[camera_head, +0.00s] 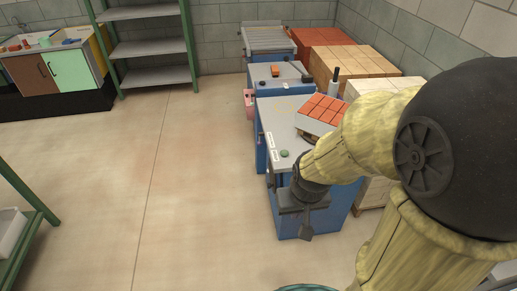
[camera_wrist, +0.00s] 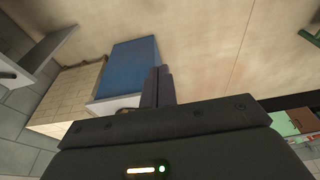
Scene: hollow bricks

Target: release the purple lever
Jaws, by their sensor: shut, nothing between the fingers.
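I cannot make out a purple lever in either view; it may be hidden behind my arm or gripper. The nearest blue machine (camera_head: 262,150) has a grey top with a green button (camera_head: 284,153) and pale labels at its left edge. My gripper (camera_head: 306,236) hangs in front of the machine's near side, fingers pointing down, and hides part of its blue front. In the wrist view the fingers (camera_wrist: 158,87) are together with nothing between them, beside a blue panel (camera_wrist: 128,66). I cannot tell whether they touch it.
Red bricks (camera_head: 322,108) lie on the machine top by my arm. More blue machines and stacks of red (camera_head: 320,37) and tan bricks (camera_head: 350,66) stand behind. A green-framed shelf (camera_head: 150,47) and a sink cabinet (camera_head: 70,68) stand at the back left. The floor left of the machines is clear.

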